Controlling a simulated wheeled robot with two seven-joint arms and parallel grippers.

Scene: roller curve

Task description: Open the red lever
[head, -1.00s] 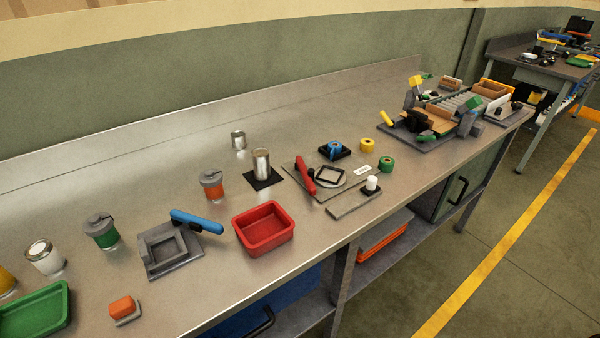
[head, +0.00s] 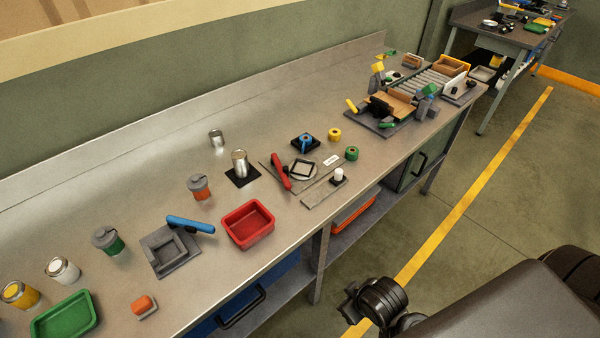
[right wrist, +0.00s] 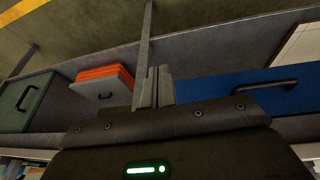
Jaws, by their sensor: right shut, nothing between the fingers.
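The lever does not show in that view. My left gripper is in neither view.
A blue-handled lever (head: 190,224) on a grey fixture and a red tray (head: 247,226) lie left of the red lever. Floor is open before the bench.

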